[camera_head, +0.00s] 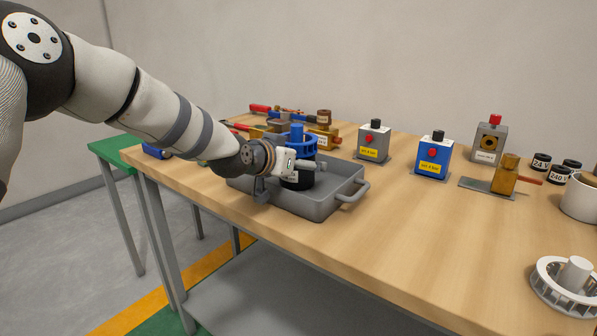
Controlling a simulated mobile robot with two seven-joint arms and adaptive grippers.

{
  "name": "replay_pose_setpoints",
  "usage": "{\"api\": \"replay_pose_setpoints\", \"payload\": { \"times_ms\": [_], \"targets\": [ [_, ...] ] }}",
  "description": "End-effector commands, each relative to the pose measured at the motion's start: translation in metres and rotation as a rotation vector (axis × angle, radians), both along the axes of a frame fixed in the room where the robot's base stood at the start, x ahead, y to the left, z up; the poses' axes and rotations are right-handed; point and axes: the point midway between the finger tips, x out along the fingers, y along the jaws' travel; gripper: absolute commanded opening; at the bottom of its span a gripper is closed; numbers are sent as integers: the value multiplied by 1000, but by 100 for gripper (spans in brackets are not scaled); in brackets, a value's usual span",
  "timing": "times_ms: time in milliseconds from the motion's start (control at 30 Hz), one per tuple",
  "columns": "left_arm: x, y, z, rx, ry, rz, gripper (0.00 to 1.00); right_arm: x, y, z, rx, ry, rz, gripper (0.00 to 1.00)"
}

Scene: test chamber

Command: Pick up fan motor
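A black cylindrical unit with a blue finned top (297,140) stands upright in a grey tray (325,207); it looks like a fan motor. My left arm comes in from the left, and my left gripper (303,165) is at the unit's near side, level with its black body. The gripper covers part of that body. I cannot tell whether its fingers touch the unit or how far apart they are. A white finned wheel with a central hub (572,278), which may also be a fan part, lies at the table's right front. My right gripper is not in view.
Tools with red handles lie at the back left. The front middle is clear.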

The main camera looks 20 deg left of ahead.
Motion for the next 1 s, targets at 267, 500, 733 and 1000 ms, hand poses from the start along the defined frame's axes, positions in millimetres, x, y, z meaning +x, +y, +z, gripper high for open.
{"api": "replay_pose_setpoints", "payload": {
  "times_ms": [267, 500, 733, 1000],
  "targets": [
    [0, 0, 3, 0, -4, 0, 70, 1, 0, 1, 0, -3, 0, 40],
    [0, 0, 2, 0, -2, 0, 16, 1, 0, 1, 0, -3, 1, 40],
    [1, 0, 5, 0, -8, 0, 4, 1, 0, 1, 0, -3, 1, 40],
    [1, 0, 19, 1, -12, 1, 4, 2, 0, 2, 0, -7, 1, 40]
  ]
}}
